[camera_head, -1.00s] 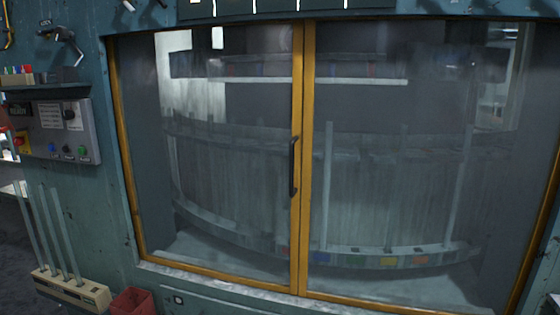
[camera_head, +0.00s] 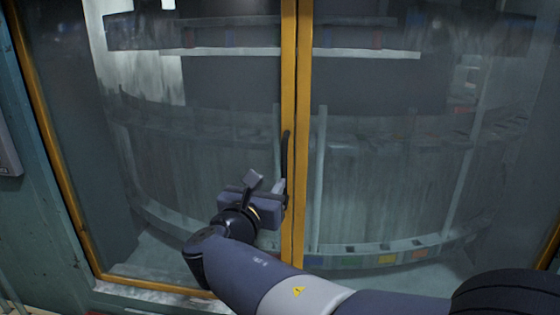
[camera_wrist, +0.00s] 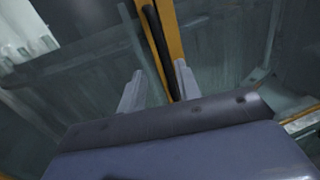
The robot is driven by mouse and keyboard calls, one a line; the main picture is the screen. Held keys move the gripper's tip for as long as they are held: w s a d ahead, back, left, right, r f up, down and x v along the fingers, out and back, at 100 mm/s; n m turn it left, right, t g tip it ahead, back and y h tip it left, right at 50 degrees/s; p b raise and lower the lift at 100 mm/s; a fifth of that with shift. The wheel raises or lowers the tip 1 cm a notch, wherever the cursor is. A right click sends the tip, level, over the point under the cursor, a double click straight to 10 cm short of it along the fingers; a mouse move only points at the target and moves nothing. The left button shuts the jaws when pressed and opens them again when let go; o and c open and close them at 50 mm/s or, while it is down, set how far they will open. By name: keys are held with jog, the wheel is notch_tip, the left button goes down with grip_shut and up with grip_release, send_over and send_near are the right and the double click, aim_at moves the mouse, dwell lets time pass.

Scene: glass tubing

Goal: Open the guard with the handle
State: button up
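The guard is a pair of glass panels in yellow frames, both closed, meeting at a yellow centre post (camera_head: 296,90). A black vertical handle (camera_head: 285,150) is on the left panel's edge by that post; its lower part is hidden behind my gripper (camera_head: 268,182). The wrist view also shows the handle (camera_wrist: 156,40) running down between the two grey fingers of my gripper (camera_wrist: 160,70), beside the yellow frame (camera_wrist: 173,40). The fingers are apart, one on each side of the handle. I cannot tell whether either touches it.
Behind the glass are a curved grey rack (camera_head: 380,185) and a row of coloured blocks (camera_head: 385,260). Part of a grey control box (camera_head: 6,150) is at the far left. Open space lies in front of the left panel.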

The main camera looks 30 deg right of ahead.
aim_at(283, 167)
jog(key=p+x, duration=0.1)
jog(key=x, duration=0.9)
jog(key=shift+d+f, duration=0.1)
jog(key=shift+c, duration=0.2)
grip_shut()
